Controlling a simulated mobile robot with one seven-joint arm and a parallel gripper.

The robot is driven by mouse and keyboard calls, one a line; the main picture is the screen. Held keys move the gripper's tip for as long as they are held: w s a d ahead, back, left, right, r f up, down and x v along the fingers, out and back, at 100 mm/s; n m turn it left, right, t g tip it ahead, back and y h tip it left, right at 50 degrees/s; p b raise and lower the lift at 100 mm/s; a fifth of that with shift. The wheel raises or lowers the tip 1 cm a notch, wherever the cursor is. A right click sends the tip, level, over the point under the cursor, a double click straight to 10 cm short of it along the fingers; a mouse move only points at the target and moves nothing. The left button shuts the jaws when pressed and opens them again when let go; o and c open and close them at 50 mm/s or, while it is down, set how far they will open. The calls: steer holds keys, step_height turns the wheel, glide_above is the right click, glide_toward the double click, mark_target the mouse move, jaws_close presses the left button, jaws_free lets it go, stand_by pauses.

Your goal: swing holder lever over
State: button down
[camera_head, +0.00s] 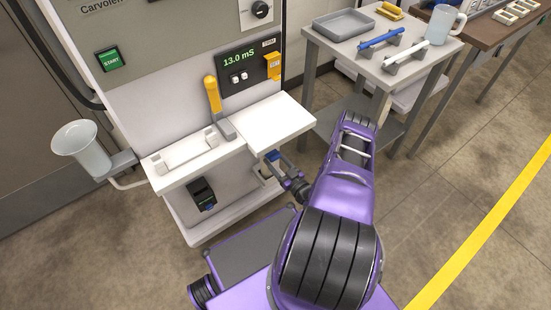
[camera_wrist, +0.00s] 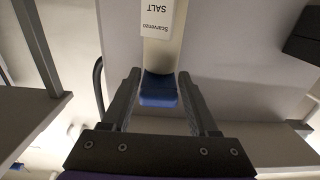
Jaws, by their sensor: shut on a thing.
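The orange-yellow lever (camera_head: 212,94) stands upright, leaning slightly, on a grey base (camera_head: 226,130) on the machine's white shelf. The long white cradle (camera_head: 184,153) to its left looks empty. My gripper (camera_head: 276,163) is below and right of the lever, at the shelf's front right edge, apart from the lever. In the wrist view my gripper (camera_wrist: 160,80) is shut on a pale cartridge with a blue end (camera_wrist: 158,90). Its label (camera_wrist: 157,16) reads "Scarvenzo SALT" upside down. The cartridge's far part runs out of that view, and most of it is hidden in the head view.
A grey side table (camera_head: 342,51) holds a tray (camera_head: 343,24), a blue piece (camera_head: 381,38), a white piece (camera_head: 406,55) and a jug (camera_head: 441,25). A white cup (camera_head: 82,148) hangs at the machine's left. Open floor lies right of my arm.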

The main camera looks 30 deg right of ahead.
steer(key=shift+w+f, duration=0.1)
steer(key=shift+f, duration=0.15)
stand_by(0.3)
steer(key=shift+c, duration=0.8)
jaws_free()
steer(key=shift+r, duration=0.1)
